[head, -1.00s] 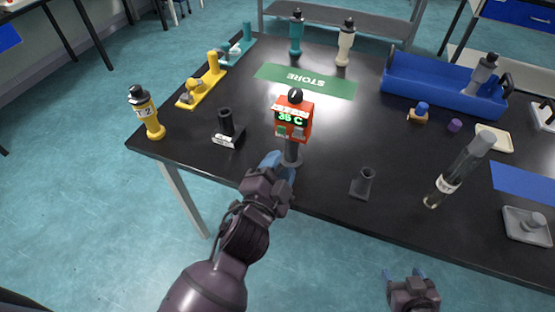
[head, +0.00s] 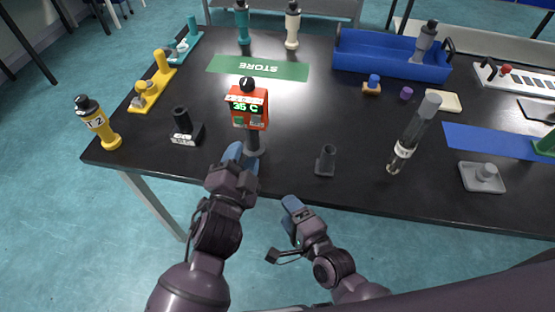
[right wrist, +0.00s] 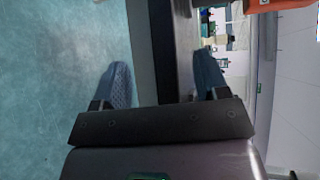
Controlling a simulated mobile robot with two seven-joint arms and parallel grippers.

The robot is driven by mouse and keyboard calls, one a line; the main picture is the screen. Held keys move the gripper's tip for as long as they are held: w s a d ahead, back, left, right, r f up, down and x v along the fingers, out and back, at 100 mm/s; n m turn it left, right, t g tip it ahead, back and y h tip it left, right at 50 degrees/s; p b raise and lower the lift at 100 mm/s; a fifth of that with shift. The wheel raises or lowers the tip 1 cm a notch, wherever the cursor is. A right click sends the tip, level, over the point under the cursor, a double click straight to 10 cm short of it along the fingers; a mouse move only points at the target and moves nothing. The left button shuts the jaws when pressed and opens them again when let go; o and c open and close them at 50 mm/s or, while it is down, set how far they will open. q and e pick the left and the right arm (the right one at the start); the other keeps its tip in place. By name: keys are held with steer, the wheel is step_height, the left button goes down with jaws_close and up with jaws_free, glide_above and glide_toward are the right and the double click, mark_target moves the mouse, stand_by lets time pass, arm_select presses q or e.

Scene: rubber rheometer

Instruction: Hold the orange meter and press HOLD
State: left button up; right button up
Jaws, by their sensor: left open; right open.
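The orange meter (head: 248,107) stands upright on a dark stem and round base near the table's front edge in the head view. Its green display reads about 35 C, with small buttons below it. My left gripper (head: 239,155) is open at the meter's stem; whether the fingers touch it I cannot tell. My right gripper (head: 289,219) is open and empty, in front of the table edge, to the right of the left gripper. In the right wrist view its two fingers (right wrist: 160,85) are spread, and part of the orange meter (right wrist: 278,4) shows at the top right.
A black holder (head: 184,128) stands left of the meter and a small dark holder (head: 326,161) right of it. A clear tube (head: 413,135) stands tilted further right. A green STORE mat (head: 258,68), a blue tray (head: 391,58) and a yellow bottle (head: 97,123) are around.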

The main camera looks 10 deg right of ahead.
steer(key=w+a+r+m+y, duration=0.2)
steer(key=w+a+r+m, duration=0.1)
steer(key=a+m, duration=0.35)
steer(key=m+t, duration=0.2)
steer(key=m, duration=0.7)
glide_toward(256, 135)
steer(key=shift+s+a+r, duration=0.1)
steer(key=shift+a+r, duration=0.05)
steer(key=shift+r, duration=0.1)
steer(key=shift+w+m, duration=0.2)
steer(key=shift+m, duration=0.05)
steer(key=x, duration=1)
steer(key=shift+w+a+f, duration=0.1)
steer(key=shift+w+f, duration=0.1)
steer(key=c, duration=1.1)
arm_select(q)
jaws_close()
